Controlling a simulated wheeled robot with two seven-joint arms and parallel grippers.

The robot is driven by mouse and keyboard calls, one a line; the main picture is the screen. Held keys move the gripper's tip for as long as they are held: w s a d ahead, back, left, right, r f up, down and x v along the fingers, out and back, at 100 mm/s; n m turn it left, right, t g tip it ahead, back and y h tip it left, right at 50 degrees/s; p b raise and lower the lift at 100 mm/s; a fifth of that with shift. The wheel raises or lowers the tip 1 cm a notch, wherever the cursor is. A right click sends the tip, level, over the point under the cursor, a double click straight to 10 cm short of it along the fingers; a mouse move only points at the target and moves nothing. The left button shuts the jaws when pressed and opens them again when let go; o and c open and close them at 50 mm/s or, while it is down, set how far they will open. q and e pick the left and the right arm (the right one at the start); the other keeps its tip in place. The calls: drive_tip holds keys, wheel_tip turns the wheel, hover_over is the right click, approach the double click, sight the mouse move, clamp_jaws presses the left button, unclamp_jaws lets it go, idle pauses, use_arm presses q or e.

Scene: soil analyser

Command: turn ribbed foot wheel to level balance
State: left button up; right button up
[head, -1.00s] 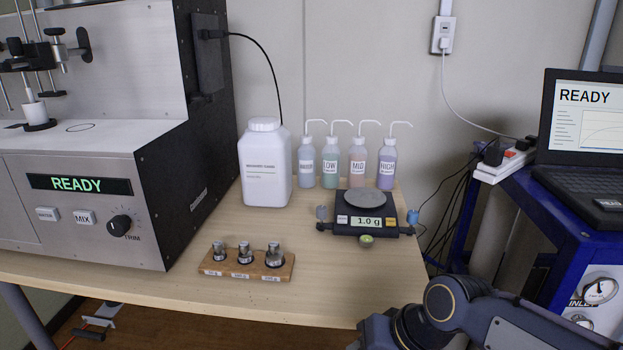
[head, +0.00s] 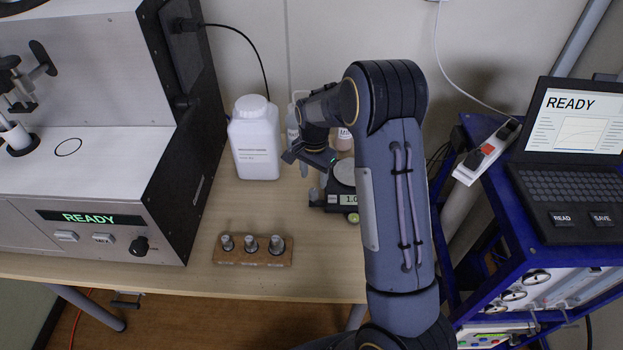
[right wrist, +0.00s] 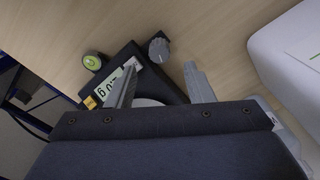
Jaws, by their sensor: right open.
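The black balance (head: 345,208) stands on the bench with its display partly showing; my right arm covers its right side. In the right wrist view the balance (right wrist: 122,62) lies just beyond my gripper, with a grey ribbed foot wheel (right wrist: 159,48) at one corner. A round green level (right wrist: 91,61) sits at its front edge; it also shows in the head view (head: 352,218). My right gripper (right wrist: 160,80) is open and empty. Its fingers point toward the foot wheel, one finger overlapping the display in the picture. They look apart from the wheel. My left gripper is out of view.
A white jug (head: 254,150) stands left of the gripper. A wooden block with metal weights (head: 253,262) lies in front. Bottles behind the balance are mostly hidden by my arm. The analyser (head: 110,220) is left; a blue cart with a laptop (head: 570,165) is right.

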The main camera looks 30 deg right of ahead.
sight(314, 191)
wheel_tip(314, 191, down, 6)
drive_tip(key=shift+f+p, duration=0.2)
drive_tip(key=shift+p, duration=0.1)
drive_tip(key=c, duration=1)
